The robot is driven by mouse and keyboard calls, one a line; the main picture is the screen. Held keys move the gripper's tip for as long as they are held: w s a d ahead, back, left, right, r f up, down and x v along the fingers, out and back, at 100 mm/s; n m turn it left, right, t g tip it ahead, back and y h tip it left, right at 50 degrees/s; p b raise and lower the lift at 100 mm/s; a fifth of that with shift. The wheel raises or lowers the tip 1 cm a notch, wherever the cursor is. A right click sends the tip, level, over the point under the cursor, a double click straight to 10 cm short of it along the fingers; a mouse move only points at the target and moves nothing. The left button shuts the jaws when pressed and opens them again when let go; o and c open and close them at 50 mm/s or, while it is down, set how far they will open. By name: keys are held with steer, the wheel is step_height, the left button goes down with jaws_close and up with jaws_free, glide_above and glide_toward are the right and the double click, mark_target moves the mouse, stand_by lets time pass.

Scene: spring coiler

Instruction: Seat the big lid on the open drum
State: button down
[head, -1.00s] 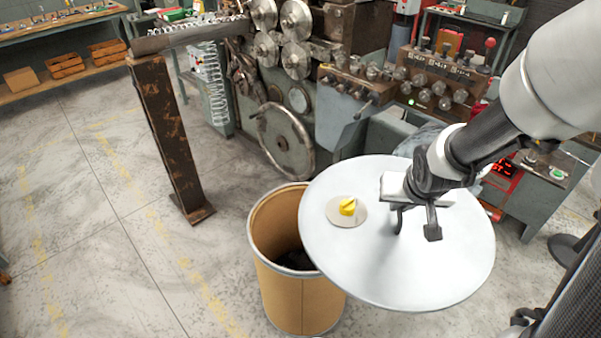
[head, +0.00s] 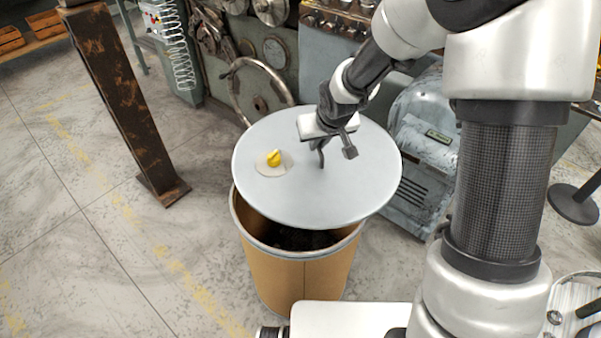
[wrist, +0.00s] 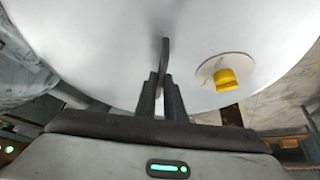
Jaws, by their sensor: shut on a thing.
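The big lid (head: 330,195) is a wide, flat, pale grey disc with a yellow knob (head: 274,158) on a round plate left of its middle. My gripper (head: 335,150) is above the lid and shut on a dark upright handle (wrist: 165,60) on its top. The open drum (head: 295,275) is tan with a grey rim and stands on the floor below the lid. The lid covers the far part of the drum's mouth in the head view; the near part shows open, with dark contents inside. The lid appears raised above the rim.
A rusty post (head: 120,100) stands to the left of the drum. The coiler machine with its handwheel (head: 262,95) is behind. A grey-green motor housing (head: 425,150) is close on the right. The floor (head: 90,240) at left is clear.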

mark_target(301, 152)
steer(key=shift+n, duration=0.5)
steer(key=a+f+b, duration=0.1)
steer(key=f, duration=0.1)
steer(key=w+a+f+b, duration=0.1)
steer(key=a+f, duration=0.1)
steer(key=w+a+f+b, duration=0.1)
steer(key=f, duration=0.1)
steer(key=shift+w+a+f, duration=0.15)
steer(key=shift+w+a, duration=0.1)
steer(key=shift+a, duration=0.05)
step_height(301, 152, down, 9)
steer(key=b, duration=0.7)
steer(key=shift+f, duration=0.2)
steer(key=shift+r+y+p, duration=0.2)
steer(key=shift+y+p, duration=0.1)
steer(key=shift+p, duration=0.15)
steer(key=shift+s+f+b, duration=0.1)
steer(key=shift+f+b, duration=0.15)
steer(key=shift+b, duration=0.1)
stand_by(0.7)
stand_by(0.4)
steer(key=c, duration=1.8)
jaws_free()
steer(key=shift+d, duration=0.1)
steer(key=o, duration=0.4)
steer(key=shift+s+f, duration=0.15)
steer(key=shift+f, duration=0.05)
steer(key=shift+c, duration=0.2)
steer(key=shift+o, duration=1.2)
